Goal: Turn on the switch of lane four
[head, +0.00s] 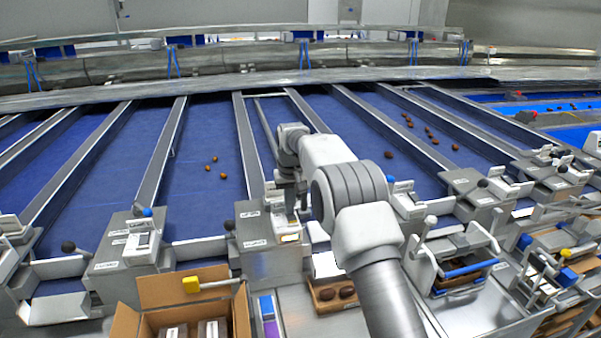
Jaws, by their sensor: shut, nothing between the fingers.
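A row of grey switch boxes stands along the near ends of the blue lanes. One box (265,262) is at the centre, with a dark round knob (229,225) on its left. My gripper (291,212) points down at the right part of this box, beside its small lit panel (289,238). It is shut with nothing in it. I cannot tell whether it touches the box. Another box (117,262) with a blue knob (147,212) stands to the left. The lane labels are too small to read, so I cannot tell which is lane four. My arm hides part of the area right of the gripper.
An open cardboard box (125,322) with dark packs stands at the front left, near a yellow handle (192,285). A tray of dates (317,299) sits below the gripper. Metal frames with blue bars (470,268) crowd the right. Dates (223,176) lie on some lanes.

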